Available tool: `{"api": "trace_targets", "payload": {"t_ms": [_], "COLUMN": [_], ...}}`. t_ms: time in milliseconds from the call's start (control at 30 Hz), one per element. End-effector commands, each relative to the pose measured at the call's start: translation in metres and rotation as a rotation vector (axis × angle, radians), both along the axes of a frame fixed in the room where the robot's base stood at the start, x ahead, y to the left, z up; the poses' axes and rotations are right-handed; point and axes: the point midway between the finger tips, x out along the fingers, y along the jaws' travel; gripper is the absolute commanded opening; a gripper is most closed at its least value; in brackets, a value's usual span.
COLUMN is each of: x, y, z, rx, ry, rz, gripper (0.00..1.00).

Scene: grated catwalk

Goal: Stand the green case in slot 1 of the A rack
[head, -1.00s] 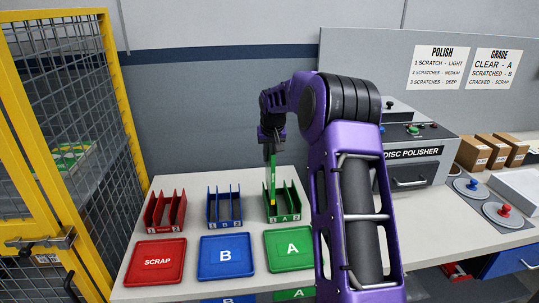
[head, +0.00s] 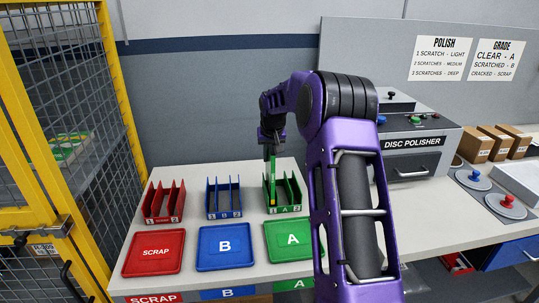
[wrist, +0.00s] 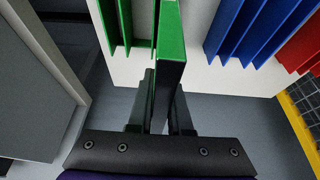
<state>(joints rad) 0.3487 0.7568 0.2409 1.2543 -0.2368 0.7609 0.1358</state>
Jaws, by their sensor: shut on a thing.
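The green case (head: 272,180) is upright, a thin slab with a small yellow mark low on its near edge. My gripper (head: 270,152) is shut on its upper part from above. The green A rack (head: 284,208) stands on the bench, with slot 1 on the left and slot 2 on the right. The case's lower part is at the left slot, seemingly between its walls; whether it touches the floor is hidden. In the wrist view, the case (wrist: 171,75) stands between my fingers (wrist: 160,112), with green rack walls (wrist: 125,35) close beside it.
The blue B rack (head: 224,213) and red scrap rack (head: 162,217) stand left of the A rack. Flat green A (head: 290,254), blue B (head: 226,262) and red scrap (head: 152,268) trays lie in front. The disc polisher (head: 412,150) is right; a yellow mesh fence (head: 122,100) is left.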

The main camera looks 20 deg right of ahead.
Motion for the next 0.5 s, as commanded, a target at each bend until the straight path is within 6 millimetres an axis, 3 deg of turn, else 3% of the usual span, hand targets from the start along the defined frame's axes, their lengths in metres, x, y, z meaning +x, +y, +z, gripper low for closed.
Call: {"api": "trace_targets", "payload": {"t_ms": [500], "x": [0.0], "y": [0.0], "z": [-0.022], "rx": [0.0], "ry": [0.0], "rz": [0.001], "gripper": [0.0]}}
